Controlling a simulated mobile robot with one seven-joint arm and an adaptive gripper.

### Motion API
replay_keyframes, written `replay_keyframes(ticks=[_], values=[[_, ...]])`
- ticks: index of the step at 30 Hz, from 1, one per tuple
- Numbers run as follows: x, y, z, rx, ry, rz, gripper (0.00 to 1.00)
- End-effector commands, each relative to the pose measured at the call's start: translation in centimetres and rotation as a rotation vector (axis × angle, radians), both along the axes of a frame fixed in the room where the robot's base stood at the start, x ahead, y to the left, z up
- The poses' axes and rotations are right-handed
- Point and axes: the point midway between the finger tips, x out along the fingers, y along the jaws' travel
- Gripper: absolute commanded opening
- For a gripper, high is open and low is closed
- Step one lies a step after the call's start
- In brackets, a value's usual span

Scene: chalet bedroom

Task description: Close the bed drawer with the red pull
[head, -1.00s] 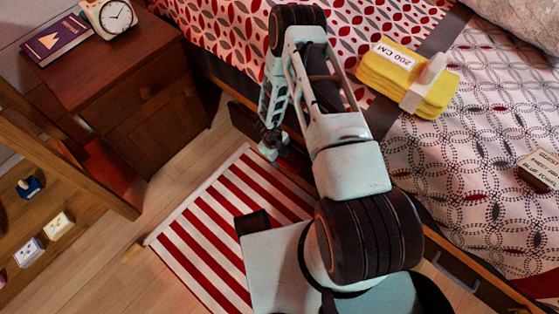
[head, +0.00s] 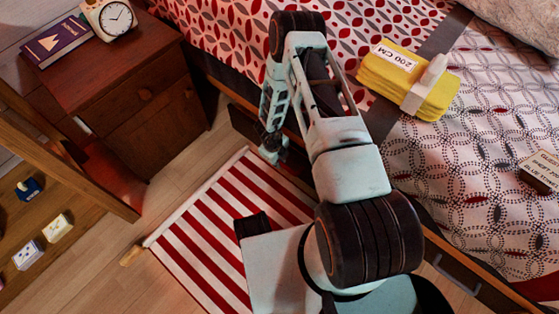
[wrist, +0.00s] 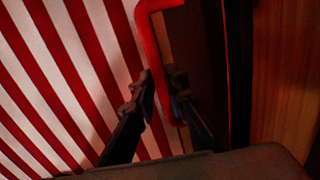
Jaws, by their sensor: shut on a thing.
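The red pull (wrist: 151,42) shows in the wrist view as a bent red bar, its lower part between my two dark fingers. My gripper (wrist: 165,105) is shut on it. In the head view my gripper (head: 272,152) is low beside the bed, above the striped rug's edge, and the pull is too small or hidden to make out there. The dark bed drawer (head: 243,124) shows partly to the left of my gripper, sticking out from under the bed. My arm hides the rest of it.
The red-and-white striped rug (head: 205,235) lies under my gripper. A wooden nightstand (head: 150,110) stands left of the drawer. Another drawer front with a grey handle (head: 455,277) is at lower right. Folded yellow cloth (head: 410,85) lies on the bed.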

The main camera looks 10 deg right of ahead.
Motion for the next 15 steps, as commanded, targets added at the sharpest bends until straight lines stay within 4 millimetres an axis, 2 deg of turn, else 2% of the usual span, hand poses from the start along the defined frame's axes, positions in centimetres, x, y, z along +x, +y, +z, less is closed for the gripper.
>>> replay_keyframes(ticks=[4, 10, 15], values=[[0.4, -0.7, 0.0, -0.002, 0.001, -0.001, 0.00], [2.0, -3.0, 0.0, -0.006, 0.001, -0.003, 0.00], [2.7, -3.8, 0.0, -0.003, -0.001, 0.000, 0.00]])
